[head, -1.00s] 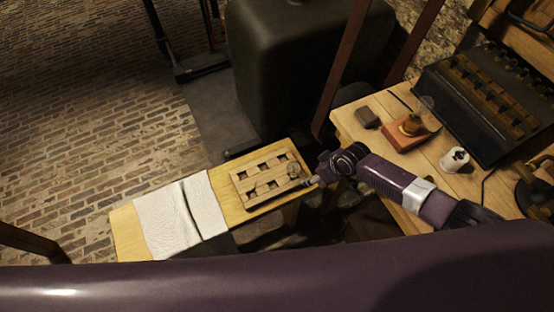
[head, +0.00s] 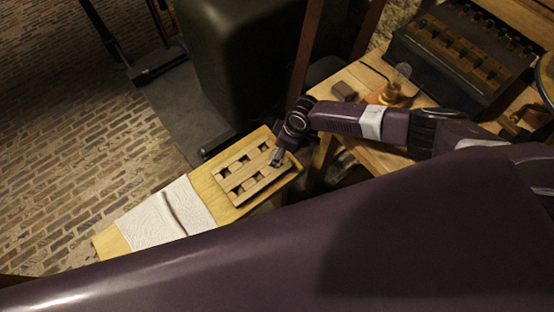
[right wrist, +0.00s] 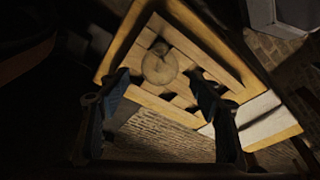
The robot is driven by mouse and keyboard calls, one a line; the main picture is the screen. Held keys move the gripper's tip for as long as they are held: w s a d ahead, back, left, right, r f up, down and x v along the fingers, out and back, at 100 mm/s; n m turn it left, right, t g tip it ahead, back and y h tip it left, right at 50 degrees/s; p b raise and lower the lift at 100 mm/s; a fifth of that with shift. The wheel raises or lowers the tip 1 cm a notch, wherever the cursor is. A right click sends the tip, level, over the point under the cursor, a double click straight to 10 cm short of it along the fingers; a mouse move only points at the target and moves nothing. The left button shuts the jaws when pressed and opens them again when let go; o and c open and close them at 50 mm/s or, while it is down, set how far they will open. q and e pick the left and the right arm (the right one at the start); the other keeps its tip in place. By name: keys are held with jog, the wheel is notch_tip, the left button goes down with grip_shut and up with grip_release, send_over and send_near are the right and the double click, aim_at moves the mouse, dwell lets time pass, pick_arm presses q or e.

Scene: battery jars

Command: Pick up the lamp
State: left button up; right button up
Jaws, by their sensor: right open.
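A round, clear glass bulb (right wrist: 158,66), seemingly the lamp, is at the wooden rack (right wrist: 190,45) in the right wrist view. Whether it stands in a slot or lies on top, I cannot tell. My right gripper (right wrist: 158,82) is open, with the bulb showing between and beyond its fingertips; no contact is visible. In the head view the right gripper (head: 277,157) is over the right end of the rack (head: 240,180) and hides the bulb. Another glass bulb on a brass fitting (head: 396,85) stands on the table at the right. My left gripper is not in view.
The rack lies on a narrow wooden bench (head: 262,138), with a white cloth (head: 165,214) to its left. The wooden table (head: 365,78) holds a dark block (head: 344,91) and a black case (head: 462,50). A dark green tank (head: 240,60) stands behind.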

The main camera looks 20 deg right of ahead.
jog(key=shift+w+a+f, duration=0.1)
jog(key=shift+f, duration=0.55)
jog(key=c, duration=1.3)
jog(key=shift+o, duration=0.2)
